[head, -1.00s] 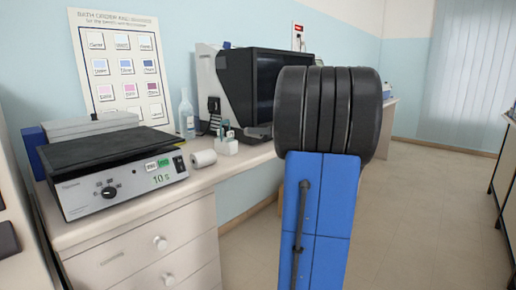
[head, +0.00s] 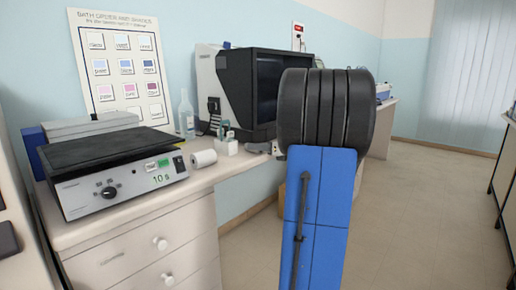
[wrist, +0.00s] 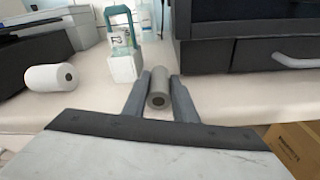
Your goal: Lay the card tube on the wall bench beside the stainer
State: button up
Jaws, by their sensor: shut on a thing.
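The card tube (wrist: 158,97) is a short grey-brown roll seen end-on in the wrist view. My gripper (wrist: 160,79) is shut on it, one finger on each side. The tube is over the pale wall bench (head: 232,166), near its front edge; I cannot tell whether it touches the top. In the head view my arm mostly hides the gripper, and the tube cannot be made out. A large dark machine with a window (head: 280,85), perhaps the stainer, stands on the bench just behind and to the right of the tube in the wrist view (wrist: 250,55).
A white roll (head: 203,158) lies left of the tube. A grey device with a dial (head: 115,180) fills the bench's left end. A cardboard box (wrist: 292,145) is below the bench edge.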

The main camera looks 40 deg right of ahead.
jog(key=o, duration=1)
jog(key=shift+f, duration=0.1)
